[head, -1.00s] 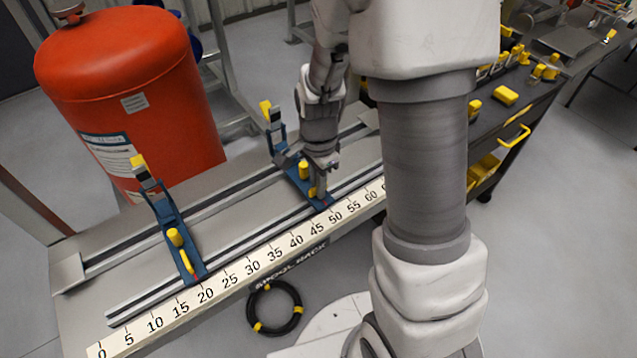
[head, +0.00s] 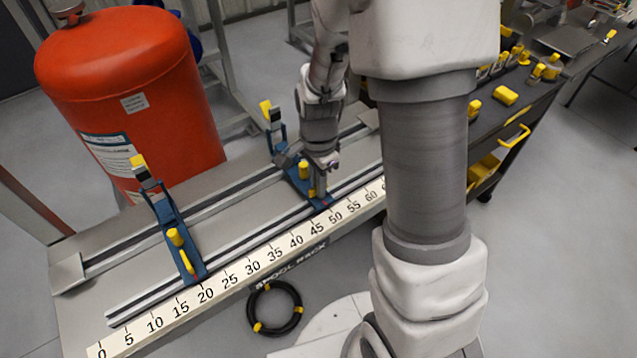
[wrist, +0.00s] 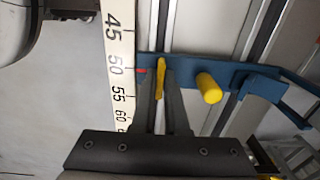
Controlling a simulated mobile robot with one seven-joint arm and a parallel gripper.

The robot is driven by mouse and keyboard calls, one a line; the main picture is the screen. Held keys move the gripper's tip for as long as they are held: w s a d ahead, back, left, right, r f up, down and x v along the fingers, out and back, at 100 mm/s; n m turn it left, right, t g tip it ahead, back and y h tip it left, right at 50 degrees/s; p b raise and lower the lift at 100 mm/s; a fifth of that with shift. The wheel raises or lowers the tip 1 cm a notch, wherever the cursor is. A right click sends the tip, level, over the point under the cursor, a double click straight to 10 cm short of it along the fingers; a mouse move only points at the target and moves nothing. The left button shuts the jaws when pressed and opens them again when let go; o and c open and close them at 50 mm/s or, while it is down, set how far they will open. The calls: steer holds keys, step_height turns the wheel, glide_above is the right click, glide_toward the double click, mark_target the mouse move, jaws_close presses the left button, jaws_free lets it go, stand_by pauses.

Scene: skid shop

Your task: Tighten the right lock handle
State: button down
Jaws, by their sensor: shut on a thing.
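The right lock handle is a slim yellow lever (wrist: 161,66) on the blue right carriage (wrist: 186,70). In the wrist view it lies between the fingertips of my gripper (wrist: 161,92), which are shut on it. A thick yellow knob (wrist: 209,88) stands beside the handle, apart from my fingers.
A ruler strip (head: 228,282) runs along the bench front; the carriage's red mark is near 50. The left blue carriage (head: 165,212) sits near 20 with its own yellow lever (head: 186,263). A red tank (head: 130,85) stands behind. A black hose ring (head: 275,308) lies on the floor.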

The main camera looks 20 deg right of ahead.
stand_by(0.3)
steer(key=shift+n, duration=3.5)
steer(key=shift+n, duration=1.7)
